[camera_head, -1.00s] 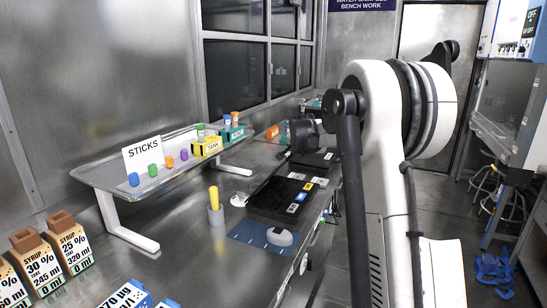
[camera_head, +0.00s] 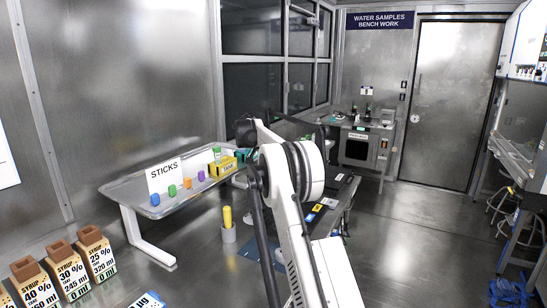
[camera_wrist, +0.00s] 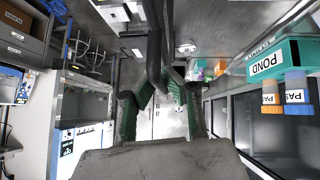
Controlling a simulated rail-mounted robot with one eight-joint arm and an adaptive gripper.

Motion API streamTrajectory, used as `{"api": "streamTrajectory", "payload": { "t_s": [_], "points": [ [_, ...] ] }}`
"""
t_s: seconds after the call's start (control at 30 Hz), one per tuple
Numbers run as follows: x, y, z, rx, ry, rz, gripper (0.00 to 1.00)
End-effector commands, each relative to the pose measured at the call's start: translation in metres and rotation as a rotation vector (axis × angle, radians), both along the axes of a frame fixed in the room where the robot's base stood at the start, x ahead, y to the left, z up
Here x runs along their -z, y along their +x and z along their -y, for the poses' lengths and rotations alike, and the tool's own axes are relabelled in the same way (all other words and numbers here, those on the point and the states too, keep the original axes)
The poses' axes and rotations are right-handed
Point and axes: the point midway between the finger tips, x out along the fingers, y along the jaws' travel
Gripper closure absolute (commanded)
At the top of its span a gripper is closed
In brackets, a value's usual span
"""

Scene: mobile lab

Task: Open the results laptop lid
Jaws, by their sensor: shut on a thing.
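Part of a dark flat device with coloured labels (camera_head: 322,212) shows on the bench right of my arm. I cannot tell from this how far the lid is raised. In the wrist view my gripper (camera_wrist: 158,100) has its dark, green-padded fingers on either side of a long dark edge-on strip (camera_wrist: 154,45). The strip looks like the laptop lid, held between the fingers, though its outline is unclear.
A raised tray (camera_head: 130,190) with coloured sticks and a yellow box (camera_head: 222,168) stands left of my arm. Syrup boxes (camera_head: 97,255) stand front left.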

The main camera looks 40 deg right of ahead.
Motion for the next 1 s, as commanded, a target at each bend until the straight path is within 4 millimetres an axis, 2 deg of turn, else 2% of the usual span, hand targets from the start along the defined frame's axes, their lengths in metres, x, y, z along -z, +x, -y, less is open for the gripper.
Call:
{"api": "streamTrajectory", "payload": {
  "t_s": [0.4, 0.93, 1.0],
  "points": [
    [-0.001, 0.021, -0.001, 0.008, -0.001, 0.004, 1.0],
    [0.0, 0.023, -0.001, 0.008, -0.002, 0.005, 1.0],
    [-0.001, 0.023, -0.001, 0.008, -0.002, 0.005, 0.86]
  ]
}}
